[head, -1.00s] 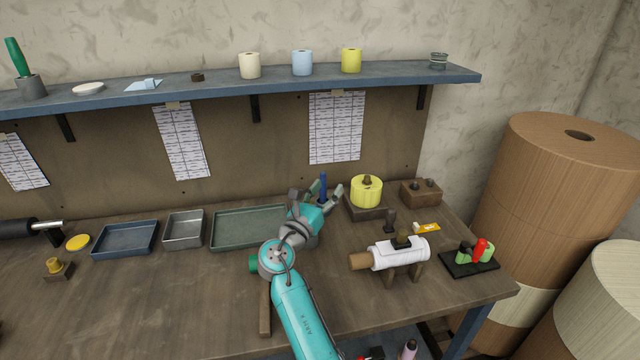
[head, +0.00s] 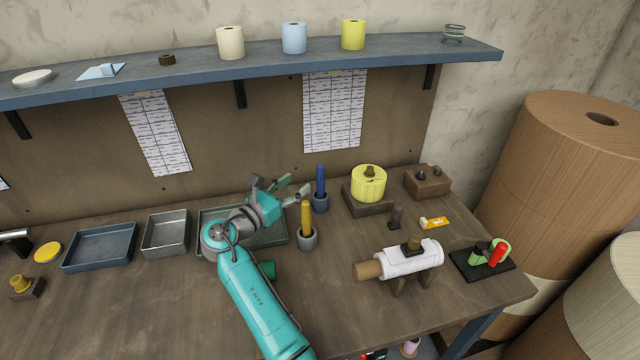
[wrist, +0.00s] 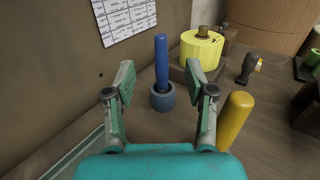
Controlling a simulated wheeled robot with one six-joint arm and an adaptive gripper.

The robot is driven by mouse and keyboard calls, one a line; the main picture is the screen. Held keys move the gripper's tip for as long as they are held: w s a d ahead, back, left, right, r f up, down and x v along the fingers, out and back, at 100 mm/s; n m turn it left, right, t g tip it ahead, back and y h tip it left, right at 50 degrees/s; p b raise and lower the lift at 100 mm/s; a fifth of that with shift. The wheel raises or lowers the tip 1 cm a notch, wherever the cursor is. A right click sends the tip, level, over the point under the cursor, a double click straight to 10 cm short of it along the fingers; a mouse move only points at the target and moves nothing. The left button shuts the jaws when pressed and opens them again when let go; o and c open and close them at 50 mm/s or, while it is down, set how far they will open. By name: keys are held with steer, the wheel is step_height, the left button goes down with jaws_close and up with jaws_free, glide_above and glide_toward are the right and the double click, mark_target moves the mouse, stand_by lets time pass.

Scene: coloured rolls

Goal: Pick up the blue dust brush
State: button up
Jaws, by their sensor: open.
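The blue dust brush (head: 320,181) stands upright, handle up, in a grey round holder (head: 320,202) at the back of the bench. In the wrist view the blue handle (wrist: 161,62) rises from its holder (wrist: 162,97), ahead of my gripper and between its fingers in the picture. My gripper (head: 284,188) is open and empty, left of the brush and apart from it. Its two spread fingers show in the wrist view (wrist: 160,85). The brush's lower end is hidden in the holder.
A yellow-handled tool (head: 306,217) stands in another grey holder (head: 307,240), close in front, right of my gripper in the wrist view. A yellow roll (head: 368,184) sits right of the brush. A green tray (head: 272,240) lies under my gripper. A shelf (head: 270,62) hangs above.

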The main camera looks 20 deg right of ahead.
mark_target(317, 169)
steer(key=x, duration=1)
steer(key=shift+w+d, duration=0.2)
steer(key=shift+d, duration=0.1)
jaws_close()
